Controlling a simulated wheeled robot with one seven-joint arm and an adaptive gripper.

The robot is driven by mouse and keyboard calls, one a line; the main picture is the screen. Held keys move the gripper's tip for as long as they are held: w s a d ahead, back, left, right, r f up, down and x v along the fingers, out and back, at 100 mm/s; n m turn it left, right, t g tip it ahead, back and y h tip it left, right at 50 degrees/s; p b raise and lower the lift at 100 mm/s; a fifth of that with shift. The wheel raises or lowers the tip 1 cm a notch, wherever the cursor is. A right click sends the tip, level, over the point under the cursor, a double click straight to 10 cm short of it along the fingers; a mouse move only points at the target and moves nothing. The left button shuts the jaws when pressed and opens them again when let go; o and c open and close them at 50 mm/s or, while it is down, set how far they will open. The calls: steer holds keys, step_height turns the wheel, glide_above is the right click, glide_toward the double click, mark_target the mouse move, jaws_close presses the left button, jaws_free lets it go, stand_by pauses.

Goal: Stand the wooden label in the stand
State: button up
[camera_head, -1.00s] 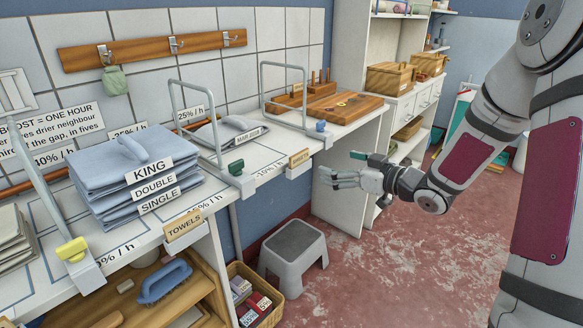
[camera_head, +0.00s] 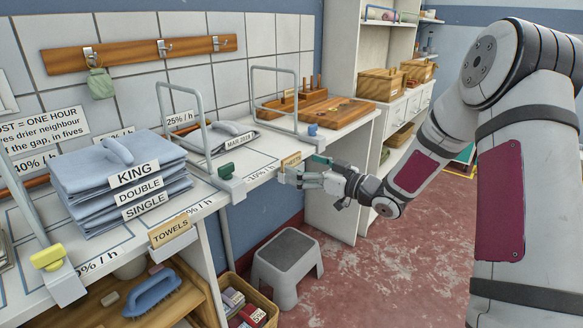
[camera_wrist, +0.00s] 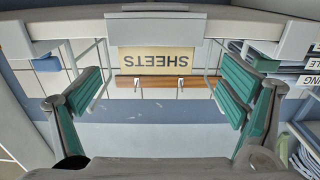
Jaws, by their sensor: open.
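The wooden label reading SHEETS (camera_head: 291,161) is at the front edge of the white counter, near a white block under the rail. In the wrist view the label (camera_wrist: 157,60) appears upside down, ahead of and between my fingers. My gripper (camera_head: 296,178) is open, with teal pads, beside the label in the head view. In the wrist view the fingers of my gripper (camera_wrist: 160,88) are spread wide with nothing between the pads. A second wooden label reading TOWELS (camera_head: 170,230) is upright at the counter edge further left.
Folded blue cloths (camera_head: 115,175) with KING, DOUBLE and SINGLE tags lie on the counter. Metal rails with a green block (camera_head: 236,167) and a yellow block (camera_head: 47,257) rise along its edge. A grey step stool (camera_head: 287,265) stands below on the floor.

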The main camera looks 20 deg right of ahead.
mark_target(293, 159)
steer(key=x, duration=0.3)
steer(key=b+x, duration=0.1)
steer(key=shift+w+r, duration=0.3)
steer(key=shift+w, duration=0.15)
steer(key=c, duration=1)
